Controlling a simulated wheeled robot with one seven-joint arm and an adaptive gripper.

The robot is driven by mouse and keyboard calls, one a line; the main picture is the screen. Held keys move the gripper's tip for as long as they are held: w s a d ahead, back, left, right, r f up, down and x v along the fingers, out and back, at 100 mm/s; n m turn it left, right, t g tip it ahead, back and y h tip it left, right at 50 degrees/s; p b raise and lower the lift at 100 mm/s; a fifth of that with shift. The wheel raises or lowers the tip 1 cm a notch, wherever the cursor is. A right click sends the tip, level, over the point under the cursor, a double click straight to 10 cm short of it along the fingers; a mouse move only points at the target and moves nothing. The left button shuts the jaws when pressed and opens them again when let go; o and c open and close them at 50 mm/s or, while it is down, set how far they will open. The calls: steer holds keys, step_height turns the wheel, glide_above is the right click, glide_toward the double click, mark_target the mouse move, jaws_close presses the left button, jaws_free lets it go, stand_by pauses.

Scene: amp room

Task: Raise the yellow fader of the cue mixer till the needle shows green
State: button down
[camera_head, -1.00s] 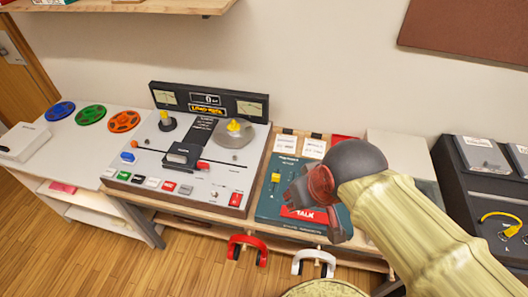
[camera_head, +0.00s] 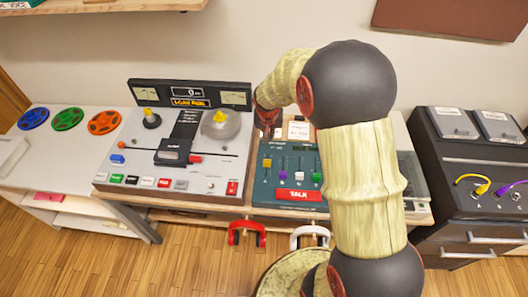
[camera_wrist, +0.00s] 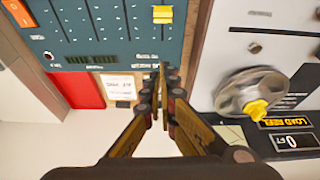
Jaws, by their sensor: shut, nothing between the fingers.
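The cue mixer (camera_head: 262,190) is a teal panel with a row of coloured faders and a red TALK button. Its yellow fader (camera_head: 267,163) sits at the left, a little farther back than the purple, white and green ones. The yellow knob (camera_wrist: 162,14) also shows at the top of the wrist view, its slot running down towards my fingers. My gripper (camera_wrist: 160,75) is shut and empty, over the mixer's back edge and apart from the knob. In the head view my gripper (camera_head: 267,120) is partly hidden by my arm. I cannot make out a needle on the mixer.
A tape machine (camera_head: 140,150) with two meters and a grey reel stands left of the mixer. White cards (camera_head: 298,131) stand behind the mixer. Red headphones (camera_head: 246,233) and white headphones (camera_head: 310,237) hang in front. A dark patch unit with cables (camera_head: 455,150) stands right.

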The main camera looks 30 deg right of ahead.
mark_target(267, 163)
steer(key=shift+m, duration=0.3)
steer(key=b+x, duration=0.2)
steer(key=x, duration=0.8)
steer(key=shift+b, duration=0.4)
steer(key=shift+s+a+f, duration=0.15)
steer(key=shift+s+f, duration=0.05)
steer(key=shift+s+a+r+b, duration=0.1)
steer(key=shift+s+a+b, duration=0.15)
steer(key=shift+s, duration=0.2)
steer(key=shift+s+a+r+b, duration=0.1)
steer(key=shift+s+a, duration=0.25)
steer(key=shift+s, duration=0.1)
steer(key=shift+s+a, duration=0.4)
steer(key=shift+s, duration=0.2)
steer(key=shift+f, duration=0.1)
